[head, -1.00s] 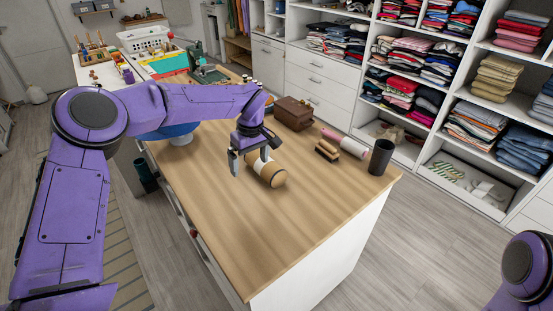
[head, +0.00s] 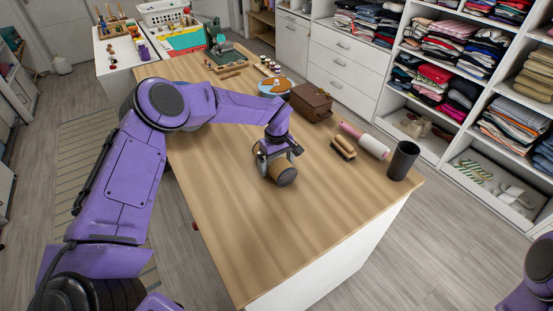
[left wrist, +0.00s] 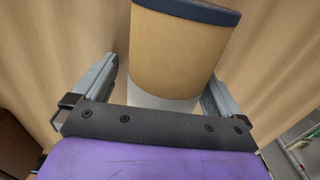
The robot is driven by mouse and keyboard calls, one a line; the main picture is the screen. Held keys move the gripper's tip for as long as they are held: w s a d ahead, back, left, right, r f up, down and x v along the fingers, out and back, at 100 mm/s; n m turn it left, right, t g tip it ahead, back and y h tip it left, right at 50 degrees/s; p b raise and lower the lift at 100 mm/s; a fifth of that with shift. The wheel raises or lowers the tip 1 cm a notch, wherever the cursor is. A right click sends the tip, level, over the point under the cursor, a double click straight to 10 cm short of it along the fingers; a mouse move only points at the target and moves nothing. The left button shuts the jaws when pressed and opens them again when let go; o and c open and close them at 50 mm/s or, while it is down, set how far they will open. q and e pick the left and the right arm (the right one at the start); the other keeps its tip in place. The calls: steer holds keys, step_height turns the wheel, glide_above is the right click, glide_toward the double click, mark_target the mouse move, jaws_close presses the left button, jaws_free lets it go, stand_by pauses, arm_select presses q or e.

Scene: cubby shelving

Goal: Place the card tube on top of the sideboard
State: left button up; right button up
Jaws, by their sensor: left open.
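The card tube (head: 284,175) is a brown cylinder with a dark rim at its end and a white band. It lies on the wooden top of the white cabinet (head: 265,225). My left gripper (head: 276,166) is open and low over the tube. In the left wrist view the tube (left wrist: 185,48) sits between the two fingers, one on each side. I cannot tell whether either finger touches it. My right gripper is out of view; only a piece of my right arm shows at the right edge.
A green sewing machine (head: 226,53) is farther back. The front of the wooden top is clear. Shelves of folded clothes line the right.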

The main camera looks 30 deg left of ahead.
arm_select(q)
steer(key=shift+w+f, duration=0.2)
steer(key=shift+f, duration=0.1)
steer(key=shift+s+r, duration=0.25)
steer(key=shift+s, duration=0.2)
steer(key=shift+c, duration=0.3)
steer(key=shift+s+r, duration=0.1)
steer(key=c, duration=1)
